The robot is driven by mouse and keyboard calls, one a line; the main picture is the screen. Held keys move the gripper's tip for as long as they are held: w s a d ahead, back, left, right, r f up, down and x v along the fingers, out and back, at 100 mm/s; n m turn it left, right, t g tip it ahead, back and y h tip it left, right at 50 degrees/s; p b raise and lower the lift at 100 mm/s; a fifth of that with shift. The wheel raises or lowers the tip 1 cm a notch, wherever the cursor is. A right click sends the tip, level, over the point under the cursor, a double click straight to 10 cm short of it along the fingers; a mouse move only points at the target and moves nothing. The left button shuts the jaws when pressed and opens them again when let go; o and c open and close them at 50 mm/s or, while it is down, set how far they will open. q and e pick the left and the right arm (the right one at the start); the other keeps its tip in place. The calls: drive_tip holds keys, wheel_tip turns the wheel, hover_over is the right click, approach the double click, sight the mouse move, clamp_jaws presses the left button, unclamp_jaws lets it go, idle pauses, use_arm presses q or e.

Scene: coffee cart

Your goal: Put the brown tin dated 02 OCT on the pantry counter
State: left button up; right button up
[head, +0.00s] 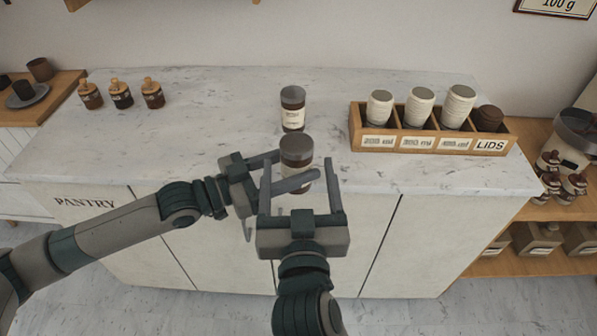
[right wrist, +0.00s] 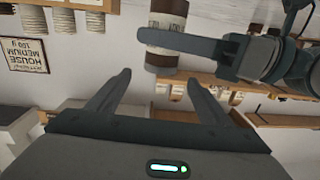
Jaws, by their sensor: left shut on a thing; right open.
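A brown tin with a grey-brown lid (head: 297,144) is held upright between the fingers of my left gripper (head: 290,170), at the front edge of the pantry counter (head: 220,140). In the right wrist view this tin (right wrist: 167,20) shows a pale label, too small to read, with my left gripper (right wrist: 185,42) across it. A second brown tin (head: 292,110) with a cream label stands on the counter just behind; its date is unreadable. My right gripper (head: 302,188) is open and empty, just in front of the held tin.
A wooden cup holder (head: 430,146) with several cups and a LIDS compartment stands on the counter at right. Three small corked jars (head: 122,94) stand at left. The counter's middle left is clear. A grinder (head: 570,140) stands beyond the right end.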

drive_tip(key=shift+w, duration=0.15)
drive_tip(key=w+a, duration=0.1)
drive_tip(key=w, duration=1)
drive_tip(key=shift+w, duration=0.35)
drive_tip(key=c, duration=1.2)
use_arm(q)
drive_tip(key=o, duration=1.4)
drive_tip(key=shift+c, duration=0.2)
use_arm(e)
drive_tip(key=shift+c, duration=1.4)
use_arm(q)
drive_tip(key=shift+a, duration=0.15)
drive_tip(key=v, duration=1.1)
drive_tip(key=shift+s+a, duration=0.2)
drive_tip(key=shift+a, duration=0.1)
